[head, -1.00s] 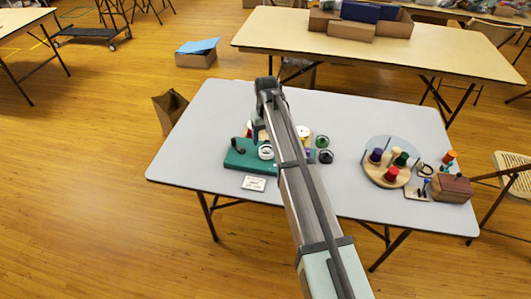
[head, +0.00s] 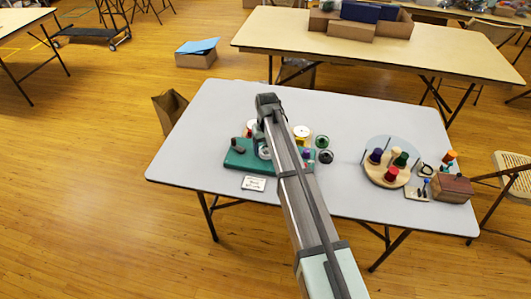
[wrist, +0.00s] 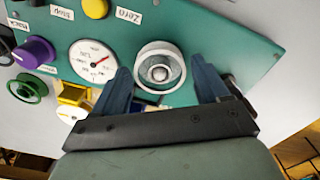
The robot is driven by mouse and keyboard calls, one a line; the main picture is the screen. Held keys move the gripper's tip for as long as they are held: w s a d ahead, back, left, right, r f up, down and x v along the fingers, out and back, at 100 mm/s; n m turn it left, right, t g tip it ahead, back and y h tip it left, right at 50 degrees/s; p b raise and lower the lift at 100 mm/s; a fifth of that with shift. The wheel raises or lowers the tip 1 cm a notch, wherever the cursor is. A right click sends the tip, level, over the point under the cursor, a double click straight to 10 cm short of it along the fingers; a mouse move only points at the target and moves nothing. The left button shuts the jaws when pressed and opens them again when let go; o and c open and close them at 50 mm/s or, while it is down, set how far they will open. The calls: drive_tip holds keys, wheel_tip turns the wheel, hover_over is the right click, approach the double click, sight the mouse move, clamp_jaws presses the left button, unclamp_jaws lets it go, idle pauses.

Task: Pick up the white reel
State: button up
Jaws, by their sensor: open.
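The white reel (wrist: 159,68) is a round white piece with a silvery centre, on a green board (wrist: 130,28) in the wrist view. In the head view, the reel (head: 263,153) is partly hidden by my arm. My gripper (wrist: 160,65) is open, with one blue finger on each side of the reel in the picture. I cannot tell whether the fingers are level with it or still above it. No contact shows. In the head view the fingers are hidden behind my arm.
A dial gauge (wrist: 92,61), purple knob (wrist: 35,52), green reel (wrist: 28,88) and yellow piece (wrist: 74,97) are left of the gripper. A dark knob (wrist: 233,84) is close behind the right finger. A round wooden stand (head: 372,173) with coloured spools is farther right.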

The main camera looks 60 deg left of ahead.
drive_tip(key=shift+c, duration=0.2)
drive_tip(key=c, duration=0.6)
drive_tip(key=shift+r, duration=3.8)
